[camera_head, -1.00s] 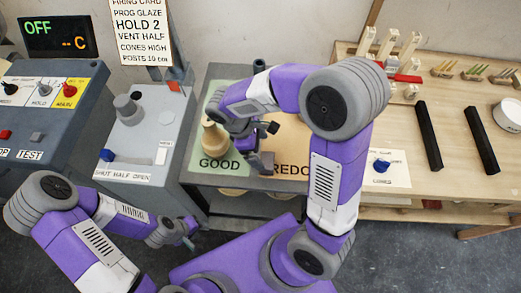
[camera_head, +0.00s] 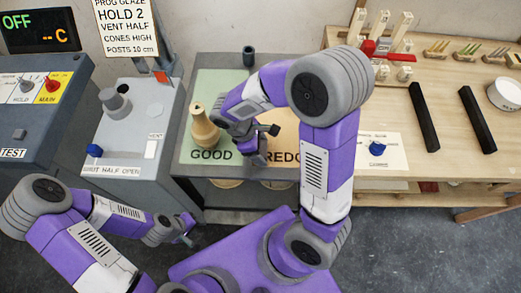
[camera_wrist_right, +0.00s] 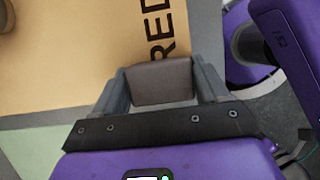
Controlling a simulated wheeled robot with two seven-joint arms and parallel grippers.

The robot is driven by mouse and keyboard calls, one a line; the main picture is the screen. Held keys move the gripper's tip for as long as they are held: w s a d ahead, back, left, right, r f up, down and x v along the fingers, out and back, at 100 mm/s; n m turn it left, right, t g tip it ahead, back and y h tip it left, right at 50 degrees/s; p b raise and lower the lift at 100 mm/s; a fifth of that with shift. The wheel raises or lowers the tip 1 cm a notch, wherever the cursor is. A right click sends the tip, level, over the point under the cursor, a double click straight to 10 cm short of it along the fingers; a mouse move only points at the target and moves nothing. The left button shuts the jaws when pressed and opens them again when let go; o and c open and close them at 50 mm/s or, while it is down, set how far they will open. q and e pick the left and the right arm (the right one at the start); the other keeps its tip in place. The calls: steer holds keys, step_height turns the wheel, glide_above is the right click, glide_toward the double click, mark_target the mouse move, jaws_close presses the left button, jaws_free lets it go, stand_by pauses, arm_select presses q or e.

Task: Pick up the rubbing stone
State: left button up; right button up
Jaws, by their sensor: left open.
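The rubbing stone appears to be the grey-brown block (camera_wrist_right: 160,82) in the right wrist view, close to the front edge of the table beside the "REDO" lettering. My right gripper (camera_wrist_right: 161,88) has a finger against each side of this block and looks shut on it. In the head view my right gripper (camera_head: 257,146) is over the tan half of the table, and the stone is hard to make out there. My left gripper (camera_head: 187,236) is open and empty, low in front of the table, well away from the stone.
A tan bottle-shaped vase (camera_head: 205,125) stands on the green "GOOD" half (camera_head: 232,82), just left of my right gripper. A dark cup (camera_head: 248,56) is at the back. A grey control box (camera_head: 130,125) is left; a wooden bench (camera_head: 450,110) with black bars is right.

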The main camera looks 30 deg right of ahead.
steer(key=c, duration=0.6)
step_height(320, 180, up, 10)
steer(key=p, duration=0.3)
steer(key=shift+p, duration=0.4)
